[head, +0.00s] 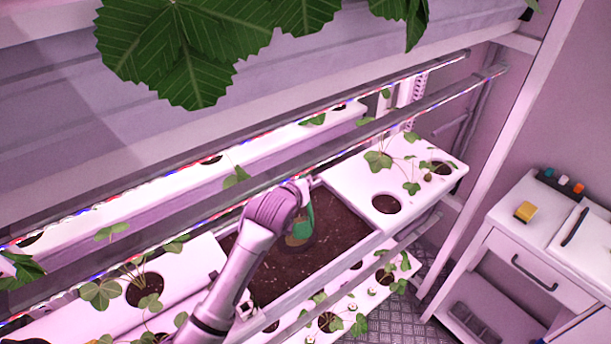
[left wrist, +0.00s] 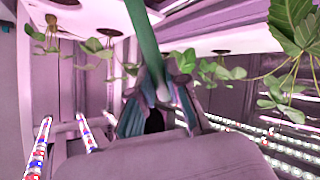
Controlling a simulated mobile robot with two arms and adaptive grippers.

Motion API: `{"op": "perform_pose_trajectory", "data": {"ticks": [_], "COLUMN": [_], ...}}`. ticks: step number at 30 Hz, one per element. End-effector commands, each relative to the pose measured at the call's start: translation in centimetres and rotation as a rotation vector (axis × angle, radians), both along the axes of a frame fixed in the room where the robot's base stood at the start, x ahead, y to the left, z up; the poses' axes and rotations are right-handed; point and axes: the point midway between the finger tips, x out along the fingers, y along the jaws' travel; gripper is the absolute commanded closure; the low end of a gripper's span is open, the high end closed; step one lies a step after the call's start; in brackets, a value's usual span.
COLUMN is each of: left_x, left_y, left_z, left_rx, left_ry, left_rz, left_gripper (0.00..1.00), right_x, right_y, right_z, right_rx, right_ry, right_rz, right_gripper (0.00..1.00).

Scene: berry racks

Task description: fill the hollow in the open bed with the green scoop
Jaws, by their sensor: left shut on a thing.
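The open bed (head: 345,215) of dark brown soil lies mid-view in the head view, between white planting covers. My left gripper (head: 304,196) is over this bed and shut on the green scoop (head: 304,225). The scoop points down at the soil, partly hidden by my arm. A dark round hollow (head: 312,246) shows right at the scoop's lower end, with a lighter brown patch there; I cannot tell if that is soil in the scoop. In the left wrist view, the green scoop (left wrist: 143,38) runs up from between the fingers of my gripper (left wrist: 160,88). My right gripper is not in view.
White covers with planted holes flank the bed, one on the right (head: 340,167). Light bars (head: 420,98) cross above and behind it. Large leaves (head: 190,45) hang at the top.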

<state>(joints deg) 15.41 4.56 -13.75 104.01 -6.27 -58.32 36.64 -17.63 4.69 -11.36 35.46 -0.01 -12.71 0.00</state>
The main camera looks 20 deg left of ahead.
Motion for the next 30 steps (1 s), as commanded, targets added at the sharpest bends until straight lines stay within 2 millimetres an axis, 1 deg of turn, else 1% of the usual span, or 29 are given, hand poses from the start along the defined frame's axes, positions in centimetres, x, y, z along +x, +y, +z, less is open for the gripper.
{"op": "perform_pose_trajectory", "data": {"ticks": [1, 12, 24, 30], "left_x": [0.4, 2.7, 4.3, 4.8], "left_y": [0.4, 2.1, 3.4, 3.7], "left_z": [0.1, -2.6, -5.8, -6.7], "left_rx": [-0.026, -0.233, -0.449, -0.509], "left_ry": [0.034, 0.298, 0.577, 0.656], "left_rz": [0.001, 0.001, 0.002, 0.0], "left_gripper": [1.0, 1.0, 1.0, 1.0], "right_x": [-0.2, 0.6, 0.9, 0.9], "right_y": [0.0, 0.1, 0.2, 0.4], "right_z": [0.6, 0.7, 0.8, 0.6], "right_rx": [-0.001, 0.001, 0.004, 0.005], "right_ry": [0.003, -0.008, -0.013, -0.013], "right_rz": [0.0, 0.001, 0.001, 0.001], "right_gripper": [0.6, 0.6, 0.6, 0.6]}}
